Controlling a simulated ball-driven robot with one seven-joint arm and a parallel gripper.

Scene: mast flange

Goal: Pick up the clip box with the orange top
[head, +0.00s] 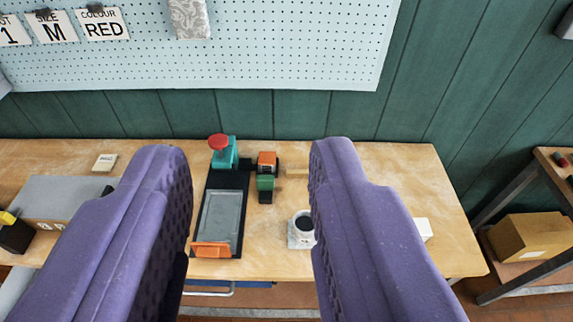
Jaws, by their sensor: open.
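A small dark box with an orange top (267,159) stands on the wooden table, near the back and between my fingers in the picture. It seems to be the clip box. A similar small dark box with a green top (265,183) stands just in front of it; I cannot tell whether they touch. My gripper (250,150) is open, with its two purple fingers wide apart in the foreground. Nothing is between the fingers at close range; the boxes lie well beyond them on the table.
A teal device with a red knob (219,143) and a black tray with a grey panel (220,218) stand left of the boxes. A cup of dark liquid (302,224) is partly hidden by the right finger. A pegboard (250,50) hangs behind; a shelf with a carton (532,237) is right.

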